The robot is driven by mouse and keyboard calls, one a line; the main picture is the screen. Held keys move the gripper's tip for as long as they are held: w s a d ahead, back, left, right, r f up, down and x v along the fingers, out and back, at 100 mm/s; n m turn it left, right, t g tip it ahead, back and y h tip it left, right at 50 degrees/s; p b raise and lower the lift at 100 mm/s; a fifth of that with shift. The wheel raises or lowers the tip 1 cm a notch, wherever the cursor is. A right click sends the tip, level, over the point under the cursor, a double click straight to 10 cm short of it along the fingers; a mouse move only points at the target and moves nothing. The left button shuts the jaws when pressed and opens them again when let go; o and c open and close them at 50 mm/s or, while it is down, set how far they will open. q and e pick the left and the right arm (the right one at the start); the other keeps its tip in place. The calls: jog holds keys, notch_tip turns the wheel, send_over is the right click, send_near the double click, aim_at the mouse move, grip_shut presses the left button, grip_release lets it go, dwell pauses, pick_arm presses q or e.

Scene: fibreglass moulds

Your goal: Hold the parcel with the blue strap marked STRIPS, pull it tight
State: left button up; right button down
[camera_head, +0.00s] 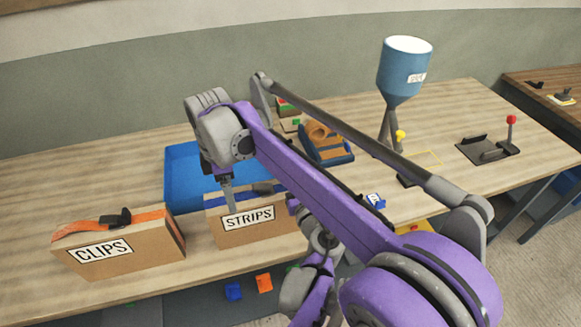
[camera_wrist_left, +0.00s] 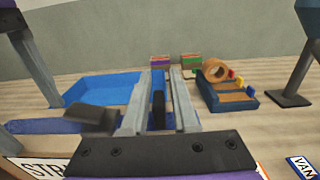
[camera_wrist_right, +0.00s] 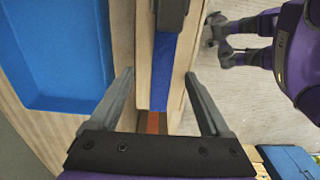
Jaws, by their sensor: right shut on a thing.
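The STRIPS parcel (camera_head: 274,232) is a thin brown box standing upright, with a blue strap (camera_wrist_right: 160,75) along its top. A dark buckle (camera_wrist_right: 172,12) sits on the strap; a dark buckle piece (camera_wrist_left: 92,114) also shows in the left wrist view. My right gripper (camera_head: 229,203) points down at the parcel's left end, shut across its thickness, one finger on each broad side. My left gripper (camera_wrist_left: 162,75) is level near the parcel's right end.
The CLIPS parcel (camera_head: 152,250) with an orange strap stands to the left. A blue tray (camera_head: 178,180) lies behind. A tape holder (camera_head: 335,157), a blue funnel (camera_head: 404,80) and a small blue VAN box (camera_head: 374,201) are to the right.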

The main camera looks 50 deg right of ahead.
pick_arm(q)
jog(key=v, duration=0.7)
